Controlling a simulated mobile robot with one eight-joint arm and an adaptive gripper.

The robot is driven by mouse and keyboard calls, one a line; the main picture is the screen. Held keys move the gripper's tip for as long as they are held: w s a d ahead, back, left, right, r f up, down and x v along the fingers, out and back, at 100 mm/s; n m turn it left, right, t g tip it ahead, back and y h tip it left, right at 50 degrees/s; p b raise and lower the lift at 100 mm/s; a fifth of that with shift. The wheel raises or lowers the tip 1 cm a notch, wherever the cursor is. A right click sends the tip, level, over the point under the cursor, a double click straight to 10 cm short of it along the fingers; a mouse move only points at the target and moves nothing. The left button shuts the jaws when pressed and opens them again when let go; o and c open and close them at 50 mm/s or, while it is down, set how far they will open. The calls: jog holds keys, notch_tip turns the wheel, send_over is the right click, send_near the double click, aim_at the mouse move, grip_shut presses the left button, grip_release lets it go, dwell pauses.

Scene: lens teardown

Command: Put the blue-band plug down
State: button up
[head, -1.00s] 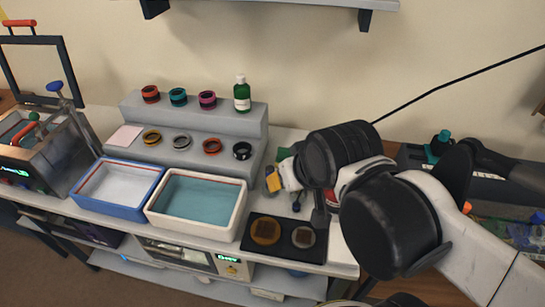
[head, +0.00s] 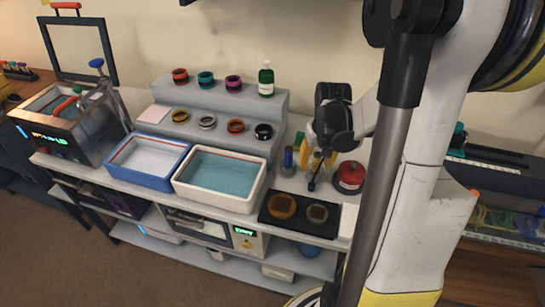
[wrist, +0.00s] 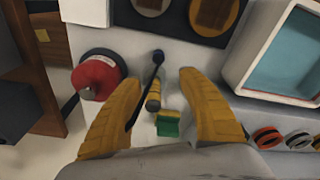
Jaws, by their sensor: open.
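My gripper (head: 317,162) is over the right end of the bench, pointing down. In the wrist view its yellow fingers (wrist: 160,82) are spread apart, with nothing gripped. Between them I see a dark rod with a black round end (wrist: 158,57), a small yellow piece (wrist: 153,97) and a green-and-yellow block (wrist: 168,124). A small upright blue piece (head: 288,160) stands just left of the gripper in the head view. It may be the blue-band plug; I cannot tell, and no blue band shows in the wrist view.
A red round can (head: 350,177) stands close right of the gripper. A dark tray (head: 291,226) with two round pieces lies in front. A white basin (head: 218,197) and a blue one (head: 134,177) are left. A grey stepped stand (head: 222,130) holds several rings and a green bottle (head: 266,80).

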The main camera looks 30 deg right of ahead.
aim_at(312, 184)
jog(key=f, duration=0.2)
jog(key=f+b, duration=0.1)
jog(key=f, duration=0.1)
jog(key=f+b, duration=0.1)
jog(key=f, duration=0.1)
jog(key=shift+w+d+f, duration=0.2)
jog(key=shift+d+f, duration=0.05)
jog(key=shift+d, duration=0.1)
jog(key=f+b, duration=0.3)
jog(key=f, duration=0.1)
jog(key=shift+a+f, duration=0.2)
jog(key=shift+f, duration=0.35)
jog(key=shift+r, duration=0.1)
grip_shut()
